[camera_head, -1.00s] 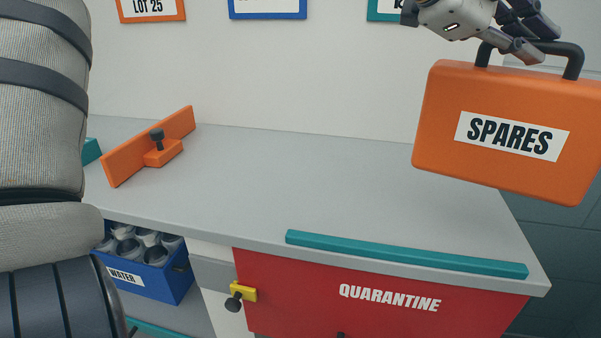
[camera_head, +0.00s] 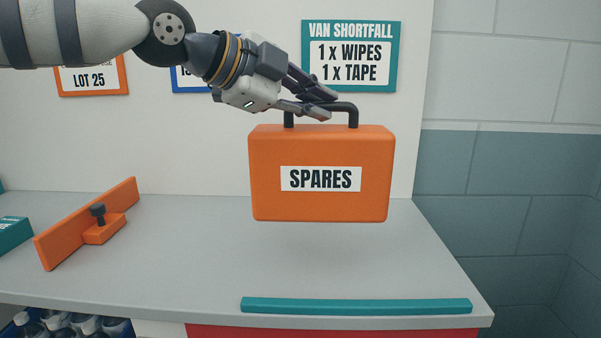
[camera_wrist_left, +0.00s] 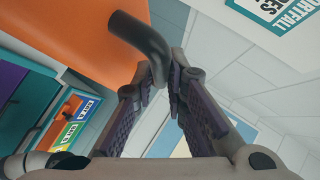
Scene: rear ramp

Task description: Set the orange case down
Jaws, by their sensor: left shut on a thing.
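The orange case (camera_head: 321,205), labelled SPARES, hangs upright and nearly level over the right part of the grey counter (camera_head: 200,265). A soft shadow lies on the counter under it, and its base looks a little above the surface. In the left wrist view, the fingers (camera_wrist_left: 163,78) close at the dark handle (camera_wrist_left: 140,35), with the orange case (camera_wrist_left: 75,30) beyond. My right gripper is not in view.
A teal strip (camera_head: 356,306) runs along the counter's front edge. An orange angled plate with a dark knob (camera_head: 98,211) stands at left, beside a teal box (camera_head: 12,236). Counter between plate and case is clear. Wall signs (camera_head: 351,57) hang behind.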

